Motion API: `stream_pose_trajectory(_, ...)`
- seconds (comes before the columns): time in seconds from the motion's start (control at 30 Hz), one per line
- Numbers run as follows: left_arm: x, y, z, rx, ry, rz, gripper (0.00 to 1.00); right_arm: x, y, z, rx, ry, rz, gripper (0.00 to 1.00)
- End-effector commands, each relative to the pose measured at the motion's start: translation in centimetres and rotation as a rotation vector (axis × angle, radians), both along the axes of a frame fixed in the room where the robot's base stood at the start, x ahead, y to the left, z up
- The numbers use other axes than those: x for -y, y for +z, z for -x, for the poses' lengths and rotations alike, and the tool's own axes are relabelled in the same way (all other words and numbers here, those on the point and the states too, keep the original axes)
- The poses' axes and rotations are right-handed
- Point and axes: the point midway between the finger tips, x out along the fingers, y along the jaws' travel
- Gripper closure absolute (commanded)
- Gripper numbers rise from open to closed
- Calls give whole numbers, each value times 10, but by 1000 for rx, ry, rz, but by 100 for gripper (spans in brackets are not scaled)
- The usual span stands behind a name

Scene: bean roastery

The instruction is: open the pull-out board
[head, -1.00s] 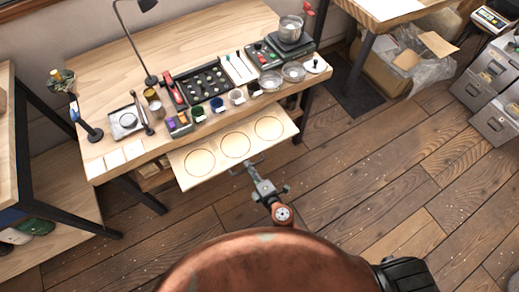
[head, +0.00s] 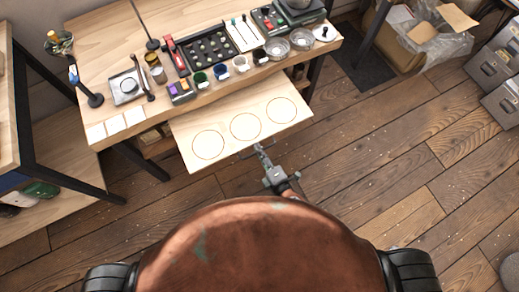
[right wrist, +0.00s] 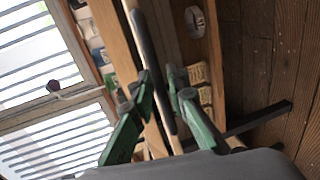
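The pull-out board (head: 228,150) is a pale wooden panel with three dark ring outlines. It juts out from under the front edge of the workbench, well out over the floor. A grey bar handle (head: 244,155) is at its front edge. My right gripper (head: 264,156) is at this handle. In the right wrist view the green fingers of my right gripper (right wrist: 162,82) lie on either side of the dark handle bar (right wrist: 149,48), closed on it. The board's pale edge runs beside the bar there. My left gripper is not in view.
The workbench (head: 98,40) carries a black tray of samples (head: 208,50), several small cups, glass dishes (head: 301,39) and a scale (head: 126,87). A shelf unit stands at the left. Grey drawers (head: 490,70) stand at the right. The wooden floor (head: 390,140) right of the board is open.

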Motion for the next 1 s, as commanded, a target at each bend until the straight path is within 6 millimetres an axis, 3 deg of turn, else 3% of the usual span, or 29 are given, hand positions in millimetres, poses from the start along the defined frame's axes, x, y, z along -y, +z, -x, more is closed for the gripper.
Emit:
stream_pose_trajectory(0.37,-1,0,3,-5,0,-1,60,5,1,9,-1,-2,2,85)
stream_pose_trajectory(0.8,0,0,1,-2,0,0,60,39,19,84,0,2,3,85)
stream_pose_trajectory(1.0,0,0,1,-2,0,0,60,48,23,102,0,0,1,85)
